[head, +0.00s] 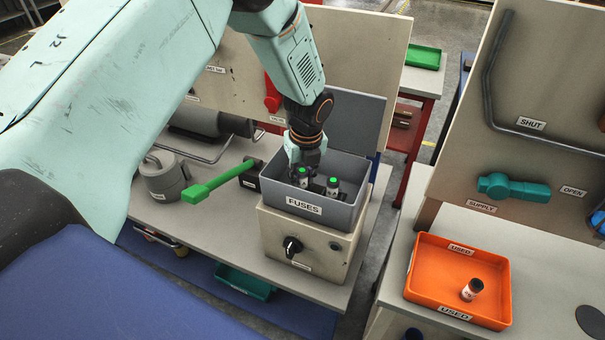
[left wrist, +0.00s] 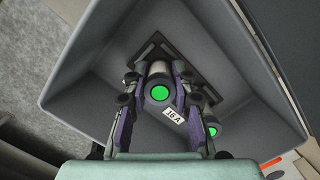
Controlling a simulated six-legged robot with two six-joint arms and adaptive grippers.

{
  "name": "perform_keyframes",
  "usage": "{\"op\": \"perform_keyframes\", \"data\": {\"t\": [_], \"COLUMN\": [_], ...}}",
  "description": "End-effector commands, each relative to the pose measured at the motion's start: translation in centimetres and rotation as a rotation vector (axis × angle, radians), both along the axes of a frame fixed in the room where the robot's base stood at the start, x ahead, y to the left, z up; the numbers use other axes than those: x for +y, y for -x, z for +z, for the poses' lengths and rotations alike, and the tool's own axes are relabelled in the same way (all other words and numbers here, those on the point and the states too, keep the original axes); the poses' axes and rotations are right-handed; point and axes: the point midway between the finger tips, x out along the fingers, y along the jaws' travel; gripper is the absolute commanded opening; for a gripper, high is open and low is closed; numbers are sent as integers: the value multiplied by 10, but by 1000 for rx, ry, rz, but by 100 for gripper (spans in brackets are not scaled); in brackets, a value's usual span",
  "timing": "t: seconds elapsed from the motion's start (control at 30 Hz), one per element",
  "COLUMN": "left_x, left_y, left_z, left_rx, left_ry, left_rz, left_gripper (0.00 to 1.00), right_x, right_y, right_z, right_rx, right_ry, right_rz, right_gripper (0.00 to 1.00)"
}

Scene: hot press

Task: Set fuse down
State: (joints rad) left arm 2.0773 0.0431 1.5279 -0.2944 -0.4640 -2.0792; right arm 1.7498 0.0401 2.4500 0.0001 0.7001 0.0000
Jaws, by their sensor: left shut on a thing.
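My left gripper (head: 303,168) reaches down into the grey box labelled FUSES (head: 303,207). It is shut on a fuse (head: 303,180) with a green end and a white label. In the left wrist view the gripper (left wrist: 160,98) has its fingers on both sides of the held fuse (left wrist: 160,92), over a dark slotted holder (left wrist: 155,50) in the box. I cannot tell whether the fuse touches the holder. A second green-ended fuse (head: 333,185) stands in the box beside it, and its green end shows in the wrist view (left wrist: 212,131). My right gripper is not in view.
The FUSES box sits on a beige unit with a black knob (head: 292,246). A green-handled lever (head: 215,183) is to its left. An orange USED tray (head: 420,285) on the right bench holds a dark-topped fuse (head: 472,290). A gap separates the benches.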

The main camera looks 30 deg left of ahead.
Motion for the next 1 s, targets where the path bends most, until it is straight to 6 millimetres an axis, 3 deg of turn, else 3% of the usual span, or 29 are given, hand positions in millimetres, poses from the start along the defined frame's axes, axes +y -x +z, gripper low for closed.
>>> {"op": "perform_keyframes", "data": {"t": [0.07,0.1,0.33,0.73,1.0], "left_x": [0,0,0,0,-6], "left_y": [0,0,0,0,5], "left_z": [-3,-2,-2,7,56], "left_rx": [0,0,0,-1,-4], "left_ry": [0,0,0,0,0], "left_rz": [0,0,0,0,0], "left_gripper": [0,29,48,48,48], "right_x": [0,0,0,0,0], "right_y": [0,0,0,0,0], "right_z": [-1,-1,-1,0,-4], "right_rx": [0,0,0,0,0], "right_ry": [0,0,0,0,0], "right_rz": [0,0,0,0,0], "right_gripper": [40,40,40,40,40]}}
